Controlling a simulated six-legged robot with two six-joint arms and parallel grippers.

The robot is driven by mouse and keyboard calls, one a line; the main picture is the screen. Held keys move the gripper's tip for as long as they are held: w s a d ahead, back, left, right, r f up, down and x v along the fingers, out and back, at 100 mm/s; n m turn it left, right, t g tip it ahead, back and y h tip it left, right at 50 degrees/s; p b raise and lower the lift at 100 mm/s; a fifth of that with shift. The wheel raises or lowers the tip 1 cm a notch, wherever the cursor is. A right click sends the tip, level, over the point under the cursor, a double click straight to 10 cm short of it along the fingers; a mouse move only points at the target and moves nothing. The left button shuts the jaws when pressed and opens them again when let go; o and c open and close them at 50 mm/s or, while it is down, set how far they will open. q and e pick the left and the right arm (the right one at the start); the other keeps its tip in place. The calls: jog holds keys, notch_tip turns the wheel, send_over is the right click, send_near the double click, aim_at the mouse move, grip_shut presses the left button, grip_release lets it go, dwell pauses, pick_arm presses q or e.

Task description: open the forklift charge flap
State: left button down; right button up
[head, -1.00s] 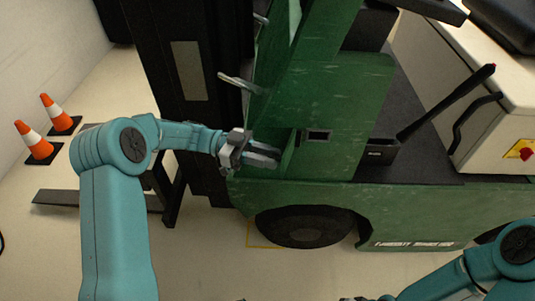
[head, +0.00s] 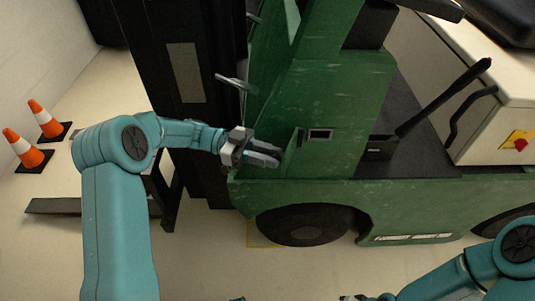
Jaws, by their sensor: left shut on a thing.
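The green forklift (head: 345,85) fills the middle of the head view. On its side is a small dark rectangular recess with a pale rim (head: 320,134). The charge flap (head: 291,158) seems to be the narrow green panel just left of that recess; its outline is hard to make out against the green body. My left gripper (head: 264,155) is at the left edge of this panel, shut on it, and its fingers hide part of that edge. My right gripper (head: 352,298) barely shows at the bottom edge, well below the forklift, and its fingers are cut off.
The black mast (head: 182,75) stands behind my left arm, with a grey lever (head: 236,82) above the gripper. A fork (head: 55,206) and two orange cones (head: 24,147) are at the left. The front wheel (head: 303,225) is below. Pale floor is clear in front.

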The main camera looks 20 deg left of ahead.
pick_arm(q)
jog(key=c, duration=1)
grip_release()
jog(key=shift+d, duration=0.1)
jog(key=shift+o, duration=0.2)
jog(key=a, duration=1.6)
jog(key=shift+w+a, duration=0.2)
jog(key=shift+a, duration=0.05)
jog(key=shift+s, duration=0.15)
